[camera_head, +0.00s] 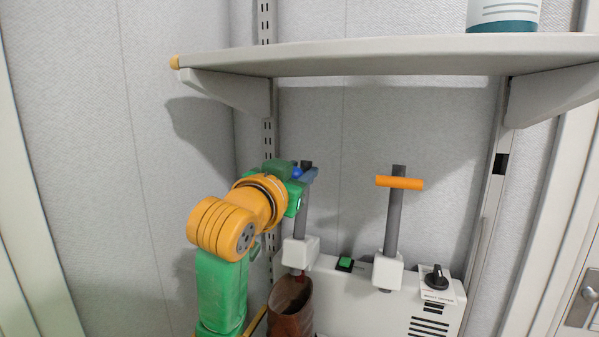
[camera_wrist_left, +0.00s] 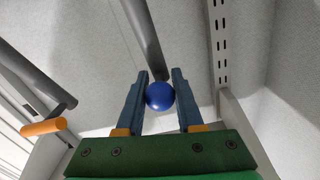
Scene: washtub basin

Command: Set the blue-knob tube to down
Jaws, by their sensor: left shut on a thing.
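The blue knob (camera_head: 297,172) is at the upper end of a grey tube (camera_head: 301,220), which stands nearly upright from a white block (camera_head: 299,251) on the white boot dryer. In the left wrist view, the round blue knob (camera_wrist_left: 160,96) sits between the two fingers of my left gripper (camera_wrist_left: 162,78). My left gripper (camera_head: 306,174) is shut on the knob, and partly hides it in the head view. A second grey tube with an orange bar (camera_head: 399,183) stands to the right. The orange bar also shows in the left wrist view (camera_wrist_left: 44,127). My right gripper is not in view.
A brown boot (camera_head: 291,306) is below the blue-knob tube. The dryer (camera_head: 393,312) has a green button (camera_head: 345,264) and a black dial (camera_head: 437,279). A shelf (camera_head: 390,56) juts out above the tubes. Wall rails stand on both sides.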

